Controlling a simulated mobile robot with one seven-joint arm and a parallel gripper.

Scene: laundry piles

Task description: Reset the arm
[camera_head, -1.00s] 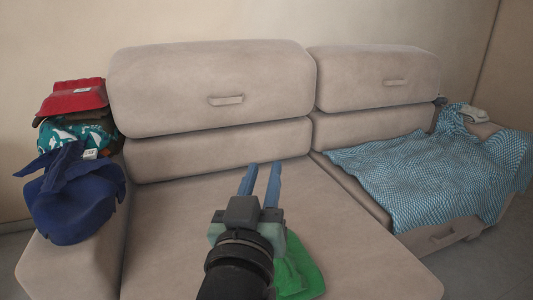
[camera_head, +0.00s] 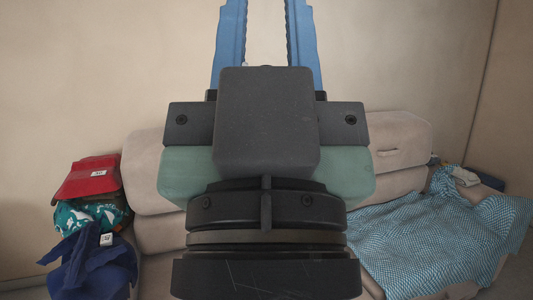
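My gripper (camera_head: 266,30) is raised close in front of the head camera and fills the middle of the view. Its two blue fingers point up and stand apart, with only bare wall showing between them. I see nothing held, though the fingertips run off the top edge. The gripper body hides most of the sofa (camera_head: 398,140).
At the left, a red folded cloth (camera_head: 86,181), a teal patterned cloth (camera_head: 80,217) and a dark blue cloth (camera_head: 92,268) are piled up. A blue-and-white checked blanket (camera_head: 440,238) lies over the sofa's right part. The wall (camera_head: 400,50) is bare.

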